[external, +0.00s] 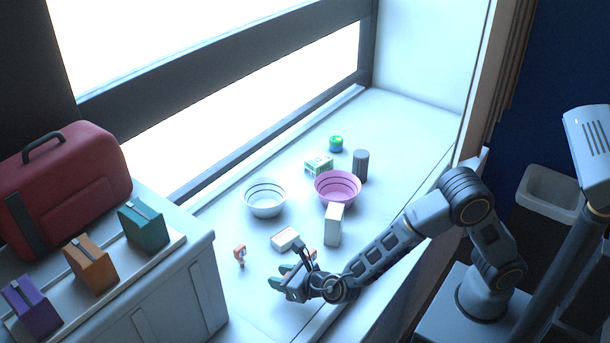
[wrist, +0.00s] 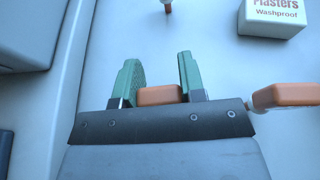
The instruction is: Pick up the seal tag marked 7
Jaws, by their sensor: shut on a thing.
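My gripper (wrist: 158,85) has its green-padded fingers around an orange seal tag (wrist: 160,95), low over the sill; it also shows in the external view (external: 284,283). No number can be read on this tag, and most of it is hidden behind the gripper's front plate. A second orange tag (wrist: 285,95) lies just right of the gripper in the wrist view, apart from the fingers. No marking is readable on any tag.
A white Plasters box (wrist: 271,16) lies beyond the gripper. A taller white box (external: 333,225), a white bowl (external: 265,205), a pink bowl (external: 337,192) and a dark cylinder (external: 361,166) stand farther back. A cabinet (external: 185,290) is at left.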

